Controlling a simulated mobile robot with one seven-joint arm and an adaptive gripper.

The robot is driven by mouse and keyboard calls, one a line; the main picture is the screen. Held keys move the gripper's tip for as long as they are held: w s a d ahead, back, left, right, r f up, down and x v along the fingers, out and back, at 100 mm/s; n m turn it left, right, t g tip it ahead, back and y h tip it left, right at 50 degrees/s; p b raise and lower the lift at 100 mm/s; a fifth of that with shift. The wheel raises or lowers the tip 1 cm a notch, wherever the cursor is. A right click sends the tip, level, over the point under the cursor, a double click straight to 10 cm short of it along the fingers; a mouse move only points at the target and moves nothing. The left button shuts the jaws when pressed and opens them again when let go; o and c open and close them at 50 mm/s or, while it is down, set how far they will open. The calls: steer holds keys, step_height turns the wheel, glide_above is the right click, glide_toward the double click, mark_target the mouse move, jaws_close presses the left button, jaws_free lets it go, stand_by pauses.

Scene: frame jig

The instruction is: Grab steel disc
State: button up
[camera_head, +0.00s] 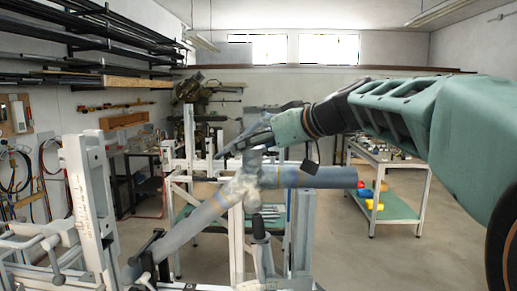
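My gripper (232,148) is at the end of my teal and black arm, which reaches in from the right. It points left and slightly down, just above the joint of a grey-blue tube frame (318,178). Its fingers are small and blend with the grey parts behind them, so I cannot tell if they are open or shut, or if they touch the frame. I cannot make out a steel disc in this view. The area behind the gripper and tube joint is partly hidden.
A white jig (88,205) with upright posts and clamps surrounds the tube frame. A white trolley (426,188) with small items and coloured bins stands at the right back. Racks of dark bars (100,35) line the left wall. The floor at right is clear.

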steer(key=c, duration=1.5)
steer(key=shift+o, duration=0.2)
